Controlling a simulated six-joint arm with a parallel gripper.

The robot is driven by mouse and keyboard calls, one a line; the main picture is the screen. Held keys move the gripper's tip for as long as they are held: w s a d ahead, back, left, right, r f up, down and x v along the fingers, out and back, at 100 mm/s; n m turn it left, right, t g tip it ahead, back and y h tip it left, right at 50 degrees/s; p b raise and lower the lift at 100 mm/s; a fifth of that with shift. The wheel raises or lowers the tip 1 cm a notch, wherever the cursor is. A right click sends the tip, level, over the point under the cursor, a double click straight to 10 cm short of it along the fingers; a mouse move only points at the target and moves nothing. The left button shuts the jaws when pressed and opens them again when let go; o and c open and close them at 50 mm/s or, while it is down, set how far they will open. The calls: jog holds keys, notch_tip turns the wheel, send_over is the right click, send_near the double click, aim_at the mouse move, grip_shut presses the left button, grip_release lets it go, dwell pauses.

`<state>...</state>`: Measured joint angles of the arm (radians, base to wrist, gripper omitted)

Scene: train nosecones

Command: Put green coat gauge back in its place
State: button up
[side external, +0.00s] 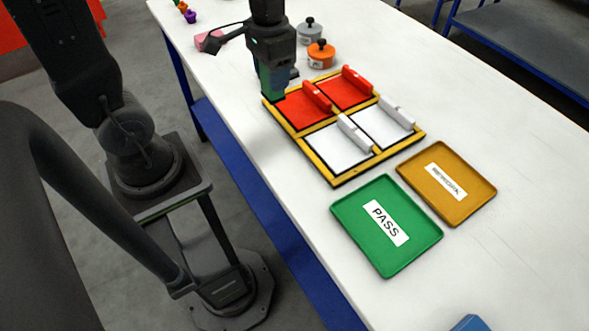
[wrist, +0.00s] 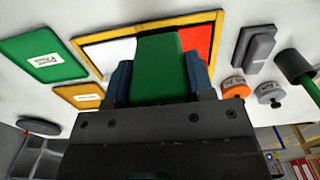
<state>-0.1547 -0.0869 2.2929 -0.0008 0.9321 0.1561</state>
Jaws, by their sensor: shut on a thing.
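My gripper (side external: 272,88) is shut on the green coat gauge (wrist: 158,66). In the wrist view the gauge is a green block between the two bluish fingers of my gripper (wrist: 158,80). In the side view only a dark green part of it shows at the fingers, above the far left corner of the yellow-framed board (side external: 332,180). I cannot tell whether it touches anything below. A dark grey raised block (wrist: 254,48) lies right of the board in the wrist view; whether it is the gauge's place is not clear.
The board has red and white panels with upright bars. A green PASS tray (side external: 372,245) and a yellow tray (side external: 445,205) stand at its near end. An orange round pot (side external: 321,55) and a grey one (side external: 310,33) stand behind. A pink thing (side external: 209,42) lies far left.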

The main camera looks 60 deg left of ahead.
jog(key=shift+s+d+f, duration=0.4)
jog(key=shift+d+f, duration=1.4)
jog(key=shift+d, duration=0.2)
jog(key=shift+s+d+f, duration=0.4)
jog(key=shift+d+f, duration=1.4)
jog(key=shift+d, duration=0.15)
jog(key=shift+s+d+f, duration=0.4)
jog(key=shift+d+f, duration=1.4)
jog(key=shift+d, duration=0.2)
jog(key=shift+f, duration=0.1)
jog(key=o, duration=1.1)
notch_tip(320, 180, up, 12)
jog(key=s+a+r+t, duration=0.1)
jog(key=a+r+t, duration=0.1)
jog(key=s+a+r+t, duration=0.1)
jog(key=s+a+r, duration=0.1)
jog(key=a+r, duration=0.1)
jog(key=s+a+r+t, duration=0.2)
jog(key=r, duration=0.1)
jog(key=shift+s+a+t, duration=0.1)
jog(key=shift+a+t, duration=0.2)
jog(key=shift+a, duration=0.05)
